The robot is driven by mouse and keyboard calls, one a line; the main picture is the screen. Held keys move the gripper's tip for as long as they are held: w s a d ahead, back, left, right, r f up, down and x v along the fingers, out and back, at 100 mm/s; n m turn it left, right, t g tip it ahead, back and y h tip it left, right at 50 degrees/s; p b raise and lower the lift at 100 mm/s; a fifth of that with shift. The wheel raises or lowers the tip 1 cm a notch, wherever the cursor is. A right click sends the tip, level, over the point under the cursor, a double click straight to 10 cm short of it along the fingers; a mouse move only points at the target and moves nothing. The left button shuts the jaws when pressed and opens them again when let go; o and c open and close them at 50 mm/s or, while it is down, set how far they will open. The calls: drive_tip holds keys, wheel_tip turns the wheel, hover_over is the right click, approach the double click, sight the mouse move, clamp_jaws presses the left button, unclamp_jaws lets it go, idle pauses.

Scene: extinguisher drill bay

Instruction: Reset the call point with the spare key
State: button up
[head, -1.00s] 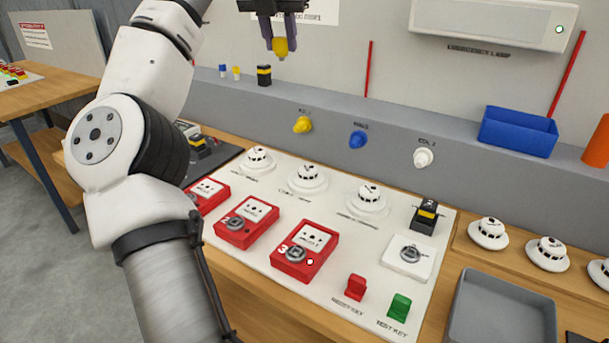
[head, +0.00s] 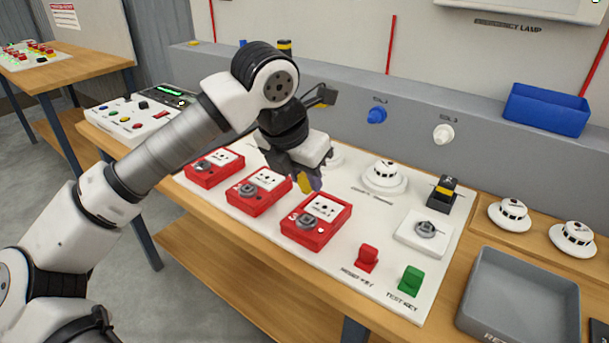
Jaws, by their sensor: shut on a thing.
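My gripper (head: 310,181) points down above the board and is shut on a small yellow piece (head: 304,186), mostly hidden by the fingers. It is just behind and left of red call point 3 (head: 325,237), which has a grey round keyhole part and a small white light. I cannot tell whether the yellow piece touches anything. Red call points 2 (head: 262,207) and the leftmost one (head: 207,180) stand in a row to the left.
A grey tray (head: 480,330) and spare detectors (head: 510,213) are at the right. A detector (head: 384,174), a black-yellow block (head: 443,192) and a white plate (head: 402,237) occupy the board. A blue bin (head: 545,108) sits on the ledge.

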drive_tip(key=shift+f+b, duration=1.35)
drive_tip(key=shift+f, duration=1.35)
drive_tip(key=shift+b, duration=0.95)
drive_tip(key=shift+f+b, duration=0.75)
drive_tip(key=shift+b, duration=0.05)
idle(0.6)
drive_tip(key=shift+m+g+h, duration=0.3)
drive_tip(key=shift+m+g, duration=0.1)
drive_tip(key=shift+m, duration=0.8)
